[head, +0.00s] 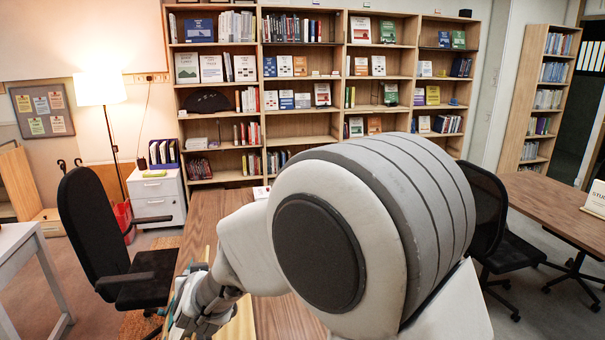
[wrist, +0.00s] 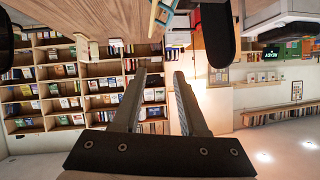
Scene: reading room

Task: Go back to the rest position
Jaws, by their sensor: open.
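My gripper (wrist: 160,74) is open in the wrist view, its two fingers apart with nothing between them. The wrist view is upside down, with the table's wooden surface (wrist: 95,12) along its top edge. In the head view, my gripper (head: 192,303) is low and left of centre, by the near part of the wooden table (head: 208,208); its fingertips are hard to make out there. My own large white and grey arm link fills the middle of the head view and hides much of the table.
A black office chair (head: 103,235) stands close left of the table, another (head: 512,252) to its right. A white desk (head: 18,240) is at far left. Behind are a floor lamp (head: 100,90), white drawers (head: 155,198) and a bookcase (head: 258,120). A second table (head: 545,205) stands right.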

